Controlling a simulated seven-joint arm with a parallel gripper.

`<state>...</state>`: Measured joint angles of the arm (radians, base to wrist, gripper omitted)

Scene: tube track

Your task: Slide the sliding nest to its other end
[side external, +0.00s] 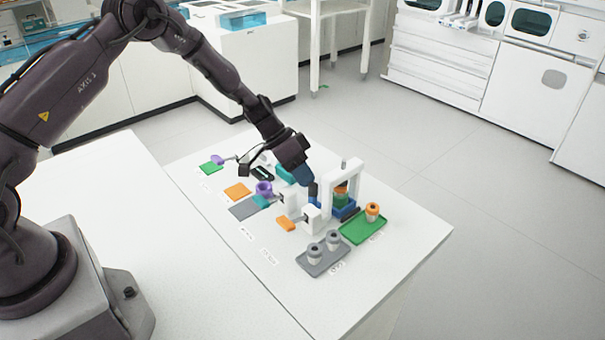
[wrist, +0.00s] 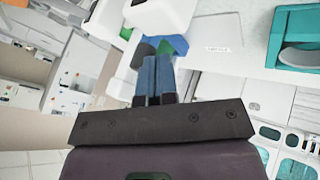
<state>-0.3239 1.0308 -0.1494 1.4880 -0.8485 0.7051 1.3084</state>
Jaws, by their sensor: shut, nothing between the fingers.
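The sliding nest looks to be the blue block (side external: 344,209) at the foot of a white arch (side external: 357,178). A green and orange tube (side external: 341,194) stands upright in it. In the wrist view the shut fingers (wrist: 156,62) end close to a blue part (wrist: 180,44) and a green part beside white blocks (wrist: 158,14). I cannot tell whether the fingertips touch the nest.
A purple cup (side external: 264,188) and an orange pad (side external: 237,191) are at left. The table's right front is clear.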

